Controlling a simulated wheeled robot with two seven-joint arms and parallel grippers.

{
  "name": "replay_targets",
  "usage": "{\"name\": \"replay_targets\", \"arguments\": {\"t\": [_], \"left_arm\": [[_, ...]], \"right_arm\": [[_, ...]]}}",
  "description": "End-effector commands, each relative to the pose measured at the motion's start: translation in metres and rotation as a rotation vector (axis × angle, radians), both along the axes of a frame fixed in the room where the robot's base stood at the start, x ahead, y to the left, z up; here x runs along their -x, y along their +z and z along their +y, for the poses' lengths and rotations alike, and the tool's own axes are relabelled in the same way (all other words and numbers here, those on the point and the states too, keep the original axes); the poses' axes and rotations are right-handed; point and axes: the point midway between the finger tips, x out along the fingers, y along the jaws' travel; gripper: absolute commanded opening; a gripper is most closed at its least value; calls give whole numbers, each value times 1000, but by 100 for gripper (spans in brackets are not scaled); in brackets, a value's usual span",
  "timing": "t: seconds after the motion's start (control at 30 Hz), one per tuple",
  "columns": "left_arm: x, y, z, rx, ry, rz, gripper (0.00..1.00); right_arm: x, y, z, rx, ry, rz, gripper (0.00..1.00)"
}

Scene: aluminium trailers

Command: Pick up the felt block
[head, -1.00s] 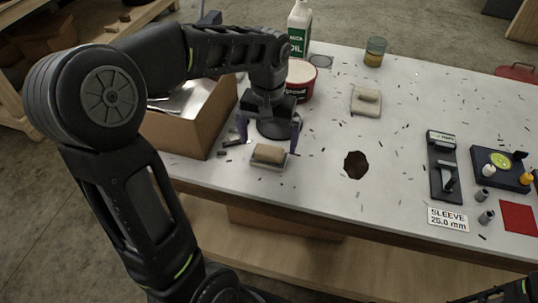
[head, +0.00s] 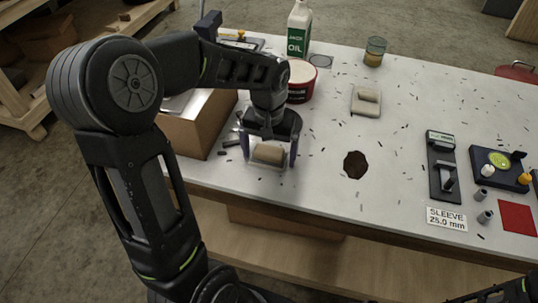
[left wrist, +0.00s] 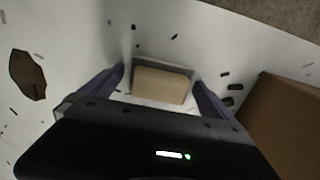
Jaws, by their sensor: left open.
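The felt block (head: 268,154) is a small tan block on a pale flat base near the table's front edge. It also shows in the left wrist view (left wrist: 161,84), lying between the fingers. My left gripper (head: 268,163) is open, pointing down, with one purple-grey finger on each side of the block. In the left wrist view a gap shows between the block and the fingers. A second tan block (head: 369,94) sits on a pale pad farther back. Only part of my right arm shows at the lower right corner; its gripper is not seen.
A cardboard box (head: 197,128) stands just left of the gripper. A red tub (head: 301,82) and an oil bottle (head: 299,30) stand behind. A dark brown stain (head: 355,165) lies to the right. Dark shavings are scattered over the white table (head: 320,190).

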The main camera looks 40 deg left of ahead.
Motion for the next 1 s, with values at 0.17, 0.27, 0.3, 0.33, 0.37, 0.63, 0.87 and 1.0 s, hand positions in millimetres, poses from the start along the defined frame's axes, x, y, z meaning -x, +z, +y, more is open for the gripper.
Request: {"name": "replay_targets", "arguments": {"t": [0.17, 0.27, 0.3, 0.33, 0.37, 0.63, 0.87, 1.0], "left_arm": [[0, 0, 0, 0, 0, 0, 93], [0, 0, 0, 0, 0, 0, 84], [0, 0, 0, 0, 0, 0, 81], [0, 0, 0, 0, 0, 0, 79], [0, 0, 0, 0, 0, 0, 76], [0, 0, 0, 0, 0, 0, 54], [0, 0, 0, 0, 0, 0, 35], [0, 0, 0, 0, 0, 0, 32]], "right_arm": [[0, 0, 0, 0, 0, 0, 71], [0, 0, 0, 0, 0, 0, 71], [0, 0, 0, 0, 0, 0, 71], [0, 0, 0, 0, 0, 0, 71], [0, 0, 0, 0, 0, 0, 71], [0, 0, 0, 0, 0, 0, 71], [0, 0, 0, 0, 0, 0, 71], [0, 0, 0, 0, 0, 0, 71]]}}
